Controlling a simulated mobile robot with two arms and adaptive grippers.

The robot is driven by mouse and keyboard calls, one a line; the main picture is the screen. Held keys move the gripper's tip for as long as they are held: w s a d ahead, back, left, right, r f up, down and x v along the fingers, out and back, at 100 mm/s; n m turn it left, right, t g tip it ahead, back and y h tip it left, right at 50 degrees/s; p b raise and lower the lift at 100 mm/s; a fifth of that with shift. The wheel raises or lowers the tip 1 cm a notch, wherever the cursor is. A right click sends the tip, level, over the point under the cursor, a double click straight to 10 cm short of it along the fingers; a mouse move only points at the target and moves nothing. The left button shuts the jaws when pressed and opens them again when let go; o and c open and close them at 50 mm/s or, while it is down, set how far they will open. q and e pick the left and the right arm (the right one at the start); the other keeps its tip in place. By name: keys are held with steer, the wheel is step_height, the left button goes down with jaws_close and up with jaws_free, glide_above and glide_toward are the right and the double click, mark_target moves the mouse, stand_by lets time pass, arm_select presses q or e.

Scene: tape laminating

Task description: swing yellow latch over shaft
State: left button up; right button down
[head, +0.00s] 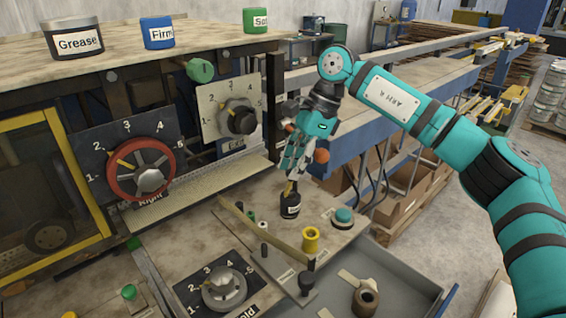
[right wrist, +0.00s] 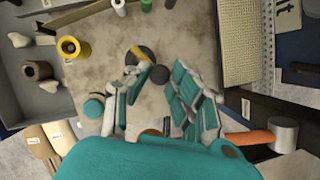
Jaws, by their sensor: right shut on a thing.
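The yellow latch (head: 289,187) is a small yellow bar at a black, labelled round post (head: 290,207) on the worktop. In the right wrist view the latch (right wrist: 138,53) lies across the top of the dark round post. My right gripper (head: 291,174) points down onto the latch from above, shut on it; its fingers hide part of it. In the right wrist view my right gripper (right wrist: 158,88) has its fingers on both sides of a small dark ball. I cannot tell which part is the shaft. My left gripper is not in view.
A yellow spool (head: 311,240), a teal button (head: 343,217) and a long tan strip (head: 265,231) are close by on the worktop. A grey tray (head: 395,275) with a brown roll (head: 365,299) is at the front right. Dial panels (head: 140,168) stand at the left.

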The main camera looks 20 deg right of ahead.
steer(key=shift+d+n, duration=0.15)
steer(key=shift+n, duration=0.25)
steer(key=c, duration=1.1)
jaws_free()
steer(key=shift+c, duration=0.2)
steer(key=v, duration=1.2)
steer(key=shift+w, duration=0.15)
